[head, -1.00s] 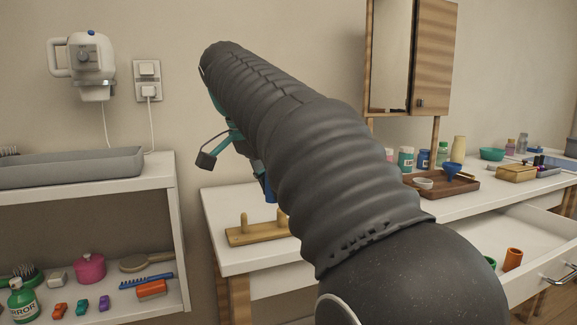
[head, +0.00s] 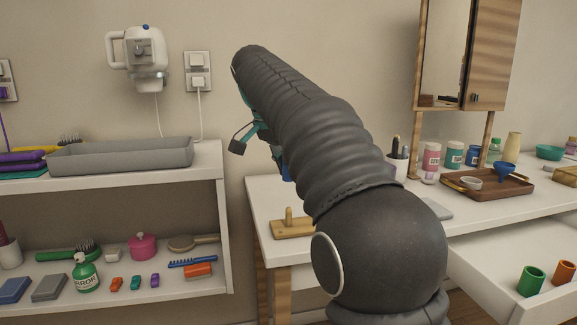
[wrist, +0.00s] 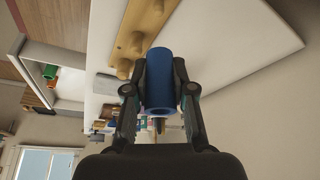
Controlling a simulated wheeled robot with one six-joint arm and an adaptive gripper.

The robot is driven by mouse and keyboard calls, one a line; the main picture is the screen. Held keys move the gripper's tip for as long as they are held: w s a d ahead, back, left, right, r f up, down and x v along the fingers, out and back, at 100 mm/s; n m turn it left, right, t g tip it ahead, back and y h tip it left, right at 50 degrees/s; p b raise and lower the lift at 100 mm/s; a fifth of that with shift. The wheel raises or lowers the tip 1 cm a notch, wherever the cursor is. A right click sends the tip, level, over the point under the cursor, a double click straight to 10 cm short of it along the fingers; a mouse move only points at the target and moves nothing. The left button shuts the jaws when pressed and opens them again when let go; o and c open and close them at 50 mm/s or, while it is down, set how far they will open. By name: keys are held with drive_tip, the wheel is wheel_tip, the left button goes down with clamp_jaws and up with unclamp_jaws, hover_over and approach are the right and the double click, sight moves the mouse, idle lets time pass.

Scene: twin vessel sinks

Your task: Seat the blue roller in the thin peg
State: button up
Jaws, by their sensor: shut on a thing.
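The blue roller (wrist: 160,72) is a hollow cylinder held between the two black fingers of my gripper (wrist: 160,88) in the wrist view. Its open end faces the camera. A wooden peg board (wrist: 134,27) with rounded upright pegs lies just beyond the roller, up and to the left; roller and pegs look apart. In the head view the peg board (head: 288,230) lies on the white counter, with one peg (head: 289,215) showing and the rest hidden by my arm. My gripper is mostly hidden there, with a bit of blue below it. I cannot tell which peg is the thin one.
A white shelf unit with a grey tray (head: 120,157) stands at the left, with brushes and bottles below. A wooden tray (head: 500,185) lies on the counter at the right. Below it an open drawer holds a green roller (head: 530,280) and an orange roller (head: 558,277).

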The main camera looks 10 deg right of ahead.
sight(287, 209)
drive_tip(key=shift+f+b, duration=2)
drive_tip(key=shift+f, duration=0.85)
drive_tip(key=shift+f+b, duration=1.55)
drive_tip(key=shift+f, duration=1.3)
idle(0.5)
drive_tip(key=o, duration=0.9)
drive_tip(key=v, duration=1.2)
drive_tip(key=shift+s, duration=0.1)
